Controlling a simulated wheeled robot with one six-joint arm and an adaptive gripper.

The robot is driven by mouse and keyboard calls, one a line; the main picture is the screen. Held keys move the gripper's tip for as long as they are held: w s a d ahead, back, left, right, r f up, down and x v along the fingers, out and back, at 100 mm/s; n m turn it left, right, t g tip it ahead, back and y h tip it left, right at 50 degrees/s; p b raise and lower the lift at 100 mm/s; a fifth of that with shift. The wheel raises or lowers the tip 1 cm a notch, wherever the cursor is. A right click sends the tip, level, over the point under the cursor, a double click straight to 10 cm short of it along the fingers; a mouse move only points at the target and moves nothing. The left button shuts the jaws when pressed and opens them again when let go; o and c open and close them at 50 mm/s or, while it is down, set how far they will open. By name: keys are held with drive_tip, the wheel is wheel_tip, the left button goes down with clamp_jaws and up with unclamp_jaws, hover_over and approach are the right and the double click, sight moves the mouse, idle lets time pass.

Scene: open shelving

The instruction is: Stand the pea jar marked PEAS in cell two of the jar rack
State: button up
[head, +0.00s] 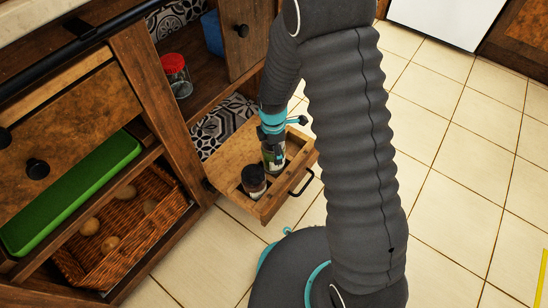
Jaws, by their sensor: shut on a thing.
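A clear jar with green contents (273,158) is held upright in my gripper (271,134), which is shut around its upper part. Its label is too small to read. The jar is over or in the wooden jar rack (281,198), a pulled-out, shallow wooden unit with a black handle. I cannot tell whether its base touches the rack or which cell it is at. A dark-lidded jar (254,181) stands in the rack just in front and to the left of the held jar. My gripper hides the top of the held jar.
A red-lidded jar (176,75) stands on the cabinet shelf behind. A blue item (212,33) is further back. A green tray (70,190) and a wicker basket (125,230) with several round items are at left. Tiled floor (470,170) is open at right.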

drive_tip(key=shift+f+b, duration=0.3)
drive_tip(key=shift+f, duration=1.8)
drive_tip(key=shift+f, duration=0.2)
drive_tip(key=o, duration=1.5)
drive_tip(key=shift+o, duration=0.2)
wheel_tip(320, 180, up, 12)
drive_tip(key=shift+d+r+p, duration=0.1)
drive_tip(key=shift+r+p, duration=0.15)
drive_tip(key=shift+p, duration=0.65)
